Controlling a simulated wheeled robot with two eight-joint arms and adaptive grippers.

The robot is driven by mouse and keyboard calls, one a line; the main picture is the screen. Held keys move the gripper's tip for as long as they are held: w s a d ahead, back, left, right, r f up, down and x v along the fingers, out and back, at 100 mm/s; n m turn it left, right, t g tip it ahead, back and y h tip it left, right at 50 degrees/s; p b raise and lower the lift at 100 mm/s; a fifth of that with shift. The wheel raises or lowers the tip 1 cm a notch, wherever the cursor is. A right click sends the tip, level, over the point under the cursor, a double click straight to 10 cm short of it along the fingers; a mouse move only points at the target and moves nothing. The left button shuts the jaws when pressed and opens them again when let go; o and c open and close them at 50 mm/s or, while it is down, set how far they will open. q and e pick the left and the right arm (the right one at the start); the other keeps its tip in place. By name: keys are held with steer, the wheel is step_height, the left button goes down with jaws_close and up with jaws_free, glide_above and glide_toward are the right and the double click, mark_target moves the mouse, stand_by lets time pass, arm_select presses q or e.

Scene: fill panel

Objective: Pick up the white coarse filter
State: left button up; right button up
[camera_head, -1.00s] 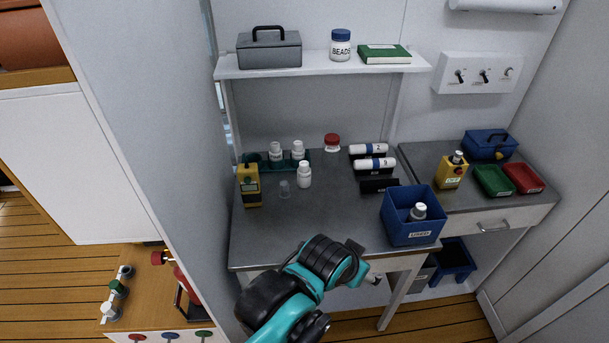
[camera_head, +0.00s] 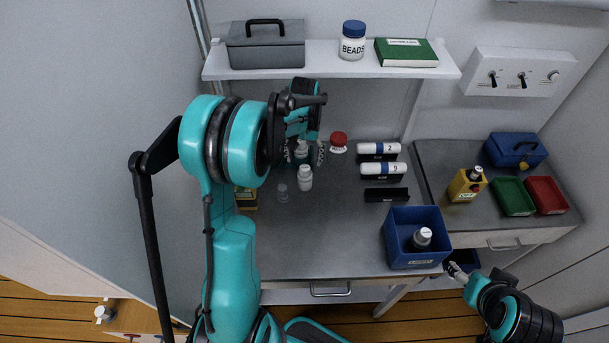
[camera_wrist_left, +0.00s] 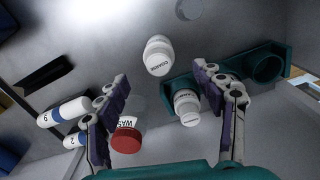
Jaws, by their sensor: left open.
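A white bottle-shaped filter (camera_head: 305,178) stands upright on the grey bench; in the left wrist view its cap (camera_wrist_left: 158,55) seems to read COARSE. A second white bottle (camera_wrist_left: 187,107) sits in the teal rack (camera_wrist_left: 268,66); its label is too small to read. My left gripper (camera_head: 304,158) is open and empty above the rack area, behind the coarse filter in the head view. In the left wrist view its fingers (camera_wrist_left: 160,78) are spread, with the coarse filter beyond the gap between the tips. My right gripper (camera_head: 457,270) is by the bench's front edge; its jaws are unclear.
A small clear cup (camera_head: 282,192) is left of the filter. A blue bin (camera_head: 413,250) holds a bottle. A shelf (camera_head: 335,62) hangs above. The bench's front middle is clear.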

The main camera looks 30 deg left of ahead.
mark_target(305, 168)
arm_select(q)
step_height(305, 168, down, 8)
steer(key=shift+s+d+r+b, duration=0.1)
steer(key=shift+d+r+b, duration=0.1)
steer(key=shift+b, duration=0.75)
steer(key=c, duration=1.3)
